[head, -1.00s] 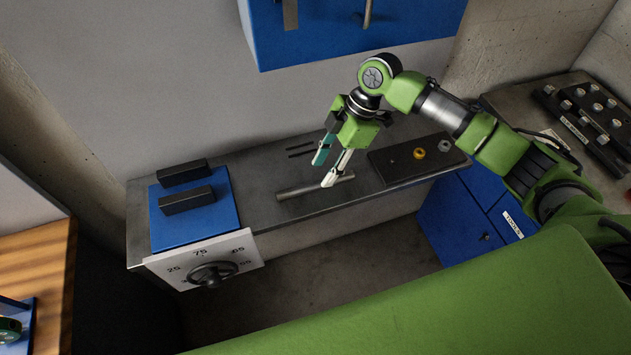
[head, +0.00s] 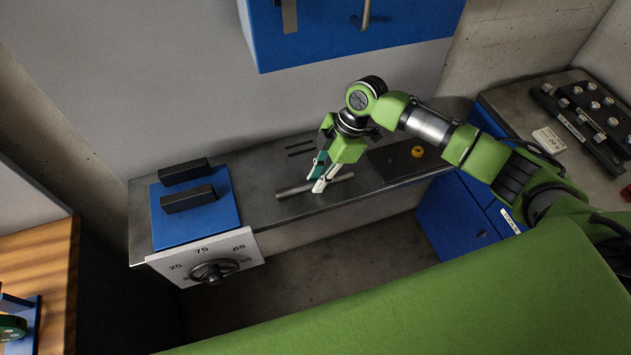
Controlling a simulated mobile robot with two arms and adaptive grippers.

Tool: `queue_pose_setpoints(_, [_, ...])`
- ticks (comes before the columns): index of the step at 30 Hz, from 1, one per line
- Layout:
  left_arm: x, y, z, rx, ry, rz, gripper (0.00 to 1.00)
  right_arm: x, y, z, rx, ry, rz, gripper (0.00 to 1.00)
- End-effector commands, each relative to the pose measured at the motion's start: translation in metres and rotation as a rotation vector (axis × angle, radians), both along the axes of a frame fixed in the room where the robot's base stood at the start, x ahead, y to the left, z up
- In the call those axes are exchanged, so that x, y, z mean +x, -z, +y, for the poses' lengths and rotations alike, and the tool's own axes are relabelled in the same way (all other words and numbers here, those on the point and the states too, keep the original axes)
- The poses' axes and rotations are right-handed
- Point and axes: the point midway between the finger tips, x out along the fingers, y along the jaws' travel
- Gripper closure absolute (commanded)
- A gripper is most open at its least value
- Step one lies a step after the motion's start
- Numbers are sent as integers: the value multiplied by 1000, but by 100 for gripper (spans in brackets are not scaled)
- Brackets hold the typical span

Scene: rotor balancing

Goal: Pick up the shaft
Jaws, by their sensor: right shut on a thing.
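The shaft (head: 295,190) is a plain grey metal rod. It lies roughly level, along the front part of the grey bench top, in the middle of the head view. My right gripper (head: 316,185) reaches down from above and is shut on the shaft near its middle, with one teal finger behind and one white finger in front. The shaft sticks out on both sides of the fingers. I cannot tell whether it still touches the bench. My left gripper is not in view.
On the grey bench (head: 262,167), a blue block with two black bars (head: 188,198) and a dial plate (head: 235,248) stand left. A blue cabinet (head: 350,40) hangs above. A rack of knobs (head: 590,112) stands far right.

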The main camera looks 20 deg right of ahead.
Motion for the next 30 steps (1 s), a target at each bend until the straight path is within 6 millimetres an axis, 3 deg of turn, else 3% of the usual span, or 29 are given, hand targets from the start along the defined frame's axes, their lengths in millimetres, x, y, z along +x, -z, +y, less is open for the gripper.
queue_pose_setpoints(8, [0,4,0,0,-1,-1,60,2,-7,1,3,0,-5,100])
queue_pose_setpoints(14, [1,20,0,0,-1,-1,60,3,-29,0,4,0,-10,100])
queue_pose_setpoints(25, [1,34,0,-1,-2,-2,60,-45,-95,27,4,-6,-11,100])
queue_pose_setpoints(30, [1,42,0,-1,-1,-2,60,-77,-108,45,4,-5,-6,100])
